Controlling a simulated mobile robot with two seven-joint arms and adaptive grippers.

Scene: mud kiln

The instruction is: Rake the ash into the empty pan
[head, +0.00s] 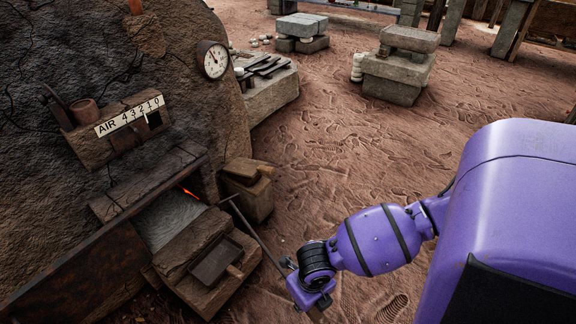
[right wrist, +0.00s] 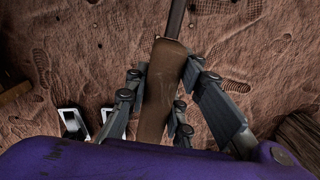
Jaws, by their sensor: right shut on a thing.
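My right gripper (head: 293,270) is shut on the rake's brown handle, low at the front of the kiln. In the right wrist view the fingers (right wrist: 165,82) close around the wooden handle (right wrist: 156,95), with a dark rod beyond it. The rake's thin rod (head: 252,228) slants up-left to a bent end near the firebox mouth; its head cannot be made out clearly. Pale grey ash (head: 170,215) appears to lie inside the firebox, with an orange glow behind. A dark shallow pan (head: 208,262) sits on the stone ledge in front and looks empty. My left gripper is out of view.
The mud kiln (head: 90,60) fills the left, with a gauge (head: 213,59) and a numbered AIR slide (head: 130,115). A stone block (head: 247,190) stands right of the firebox mouth. Stone stacks (head: 397,70) stand farther back. The sandy floor right of the kiln is open.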

